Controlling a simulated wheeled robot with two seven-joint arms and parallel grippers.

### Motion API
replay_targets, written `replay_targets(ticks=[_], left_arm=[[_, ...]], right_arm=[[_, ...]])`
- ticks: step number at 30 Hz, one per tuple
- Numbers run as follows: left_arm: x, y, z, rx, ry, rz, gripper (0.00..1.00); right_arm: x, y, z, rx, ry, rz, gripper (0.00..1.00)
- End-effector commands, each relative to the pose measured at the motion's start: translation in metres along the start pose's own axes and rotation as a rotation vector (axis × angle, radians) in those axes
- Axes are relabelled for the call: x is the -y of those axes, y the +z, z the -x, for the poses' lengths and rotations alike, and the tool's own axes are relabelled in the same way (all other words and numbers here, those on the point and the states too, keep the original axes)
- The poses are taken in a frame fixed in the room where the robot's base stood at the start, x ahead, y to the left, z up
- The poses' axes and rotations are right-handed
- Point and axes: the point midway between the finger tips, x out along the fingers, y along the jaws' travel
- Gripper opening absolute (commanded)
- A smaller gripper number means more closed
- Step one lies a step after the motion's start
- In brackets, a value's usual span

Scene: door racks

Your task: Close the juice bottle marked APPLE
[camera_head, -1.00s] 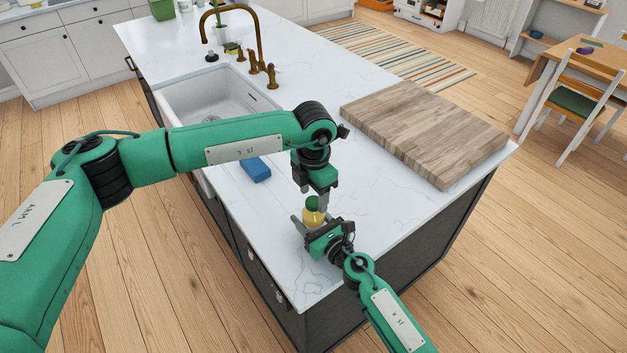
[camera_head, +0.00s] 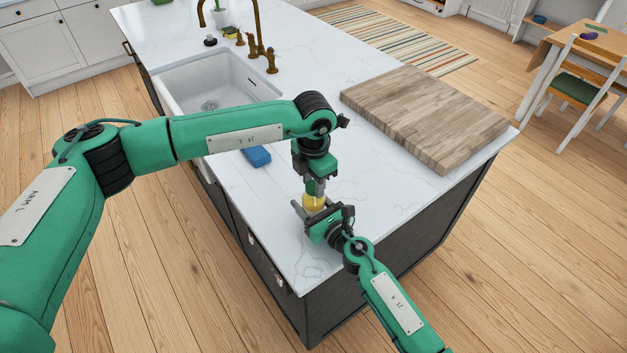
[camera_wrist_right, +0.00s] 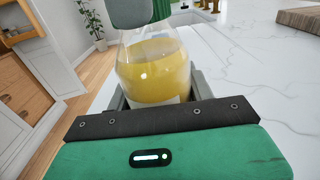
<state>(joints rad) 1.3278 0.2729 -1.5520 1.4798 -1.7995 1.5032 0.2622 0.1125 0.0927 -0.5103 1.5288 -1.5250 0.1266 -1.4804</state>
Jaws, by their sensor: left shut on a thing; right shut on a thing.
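A clear bottle (camera_head: 313,202) of yellow juice stands upright near the counter's front edge. In the right wrist view the bottle (camera_wrist_right: 152,72) fills the middle; only the edge of a white label shows, and I cannot read its marking. My right gripper (camera_head: 320,212) is shut around the bottle's body; its fingers also show in the right wrist view (camera_wrist_right: 157,95). My left gripper (camera_head: 314,188) points down from above, shut at the bottle's top on the green cap, which its fingers hide. A grey left finger (camera_wrist_right: 140,12) covers the neck in the right wrist view.
A thick wooden board (camera_head: 425,115) lies at the right. The counter between board and bottle is clear.

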Motion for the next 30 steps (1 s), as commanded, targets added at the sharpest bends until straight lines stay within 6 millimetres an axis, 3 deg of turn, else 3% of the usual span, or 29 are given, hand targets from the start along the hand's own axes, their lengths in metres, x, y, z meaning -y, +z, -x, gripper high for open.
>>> replay_targets(ticks=[3,4,8,20,30], left_arm=[[0.000,0.000,0.000,0.000,0.001,0.002,0.07],[0.000,0.000,0.000,0.000,0.001,0.002,0.37],[0.000,0.000,0.000,0.000,0.001,0.001,0.60],[-0.001,0.000,0.010,0.002,0.002,0.001,0.60],[-0.001,0.001,0.078,0.003,0.003,0.001,0.60]], right_arm=[[0.000,0.000,0.000,0.000,0.000,0.000,0.00],[0.000,0.000,0.000,0.000,0.000,0.000,0.00],[0.000,0.000,0.000,0.000,0.000,0.000,0.00],[0.000,0.000,0.000,0.000,0.000,0.000,0.00],[0.000,0.000,0.000,0.000,0.000,0.000,0.00]])
